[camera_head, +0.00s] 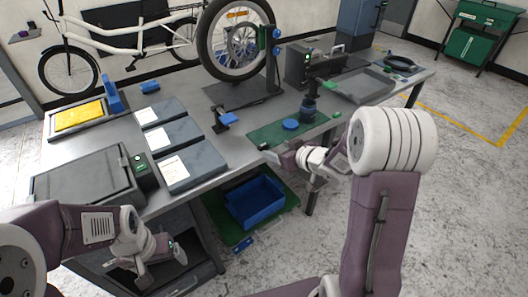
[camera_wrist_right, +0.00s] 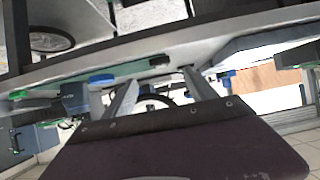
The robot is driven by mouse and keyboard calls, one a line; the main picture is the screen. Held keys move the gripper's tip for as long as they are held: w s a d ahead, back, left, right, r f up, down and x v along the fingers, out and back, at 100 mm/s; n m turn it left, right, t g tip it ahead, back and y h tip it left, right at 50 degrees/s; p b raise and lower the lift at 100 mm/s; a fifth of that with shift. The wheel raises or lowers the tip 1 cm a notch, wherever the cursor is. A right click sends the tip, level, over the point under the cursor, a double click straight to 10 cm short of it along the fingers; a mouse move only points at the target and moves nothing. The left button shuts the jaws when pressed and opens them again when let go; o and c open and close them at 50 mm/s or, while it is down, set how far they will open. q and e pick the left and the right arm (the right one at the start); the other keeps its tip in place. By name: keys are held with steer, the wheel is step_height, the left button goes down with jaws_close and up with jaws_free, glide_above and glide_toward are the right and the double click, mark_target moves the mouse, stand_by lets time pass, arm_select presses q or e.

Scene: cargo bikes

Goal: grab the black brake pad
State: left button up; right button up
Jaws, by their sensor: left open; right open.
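I cannot single out the black brake pad with certainty. A small dark piece (camera_wrist_right: 160,61) shows by the green strip in the right wrist view, but it is too small to identify. The green mat (camera_head: 262,138) on the workbench carries a blue disc (camera_head: 291,124) and a dark blue round part (camera_head: 308,105). My right gripper (camera_head: 338,163) is at the bench's front edge, near the mat. Its two fingers (camera_wrist_right: 158,82) are spread and empty in the right wrist view. My left gripper (camera_head: 143,268) is open and low, in front of the bench's left part.
Three grey boxes with white labels (camera_head: 172,134) and a dark case (camera_head: 85,177) stand on the bench's left. A bike wheel on a stand (camera_head: 236,42) rises behind. A grey tray (camera_head: 360,85) lies right. A blue crate (camera_head: 254,202) sits below.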

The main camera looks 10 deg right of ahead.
mark_target(264, 144)
steer(key=x, duration=0.4)
steer(key=b+x, duration=0.1)
steer(key=x, duration=0.3)
steer(key=shift+w+a+b, duration=0.15)
steer(key=shift+w+b, duration=0.15)
steer(key=shift+w, duration=0.15)
steer(key=shift+s+r, duration=0.1)
steer(key=shift+r, duration=0.05)
steer(key=shift+c, duration=0.4)
steer(key=c, duration=1.4)
steer(key=shift+o, duration=0.2)
steer(key=shift+r+p, duration=1.1)
steer(key=shift+r, duration=0.95)
steer(key=s+d+r+p, duration=0.4)
steer(key=s+d+r, duration=0.2)
steer(key=d, duration=0.4)
steer(key=shift+s+r+p, duration=0.15)
steer(key=shift+r+p, duration=0.15)
steer(key=shift+r, duration=0.15)
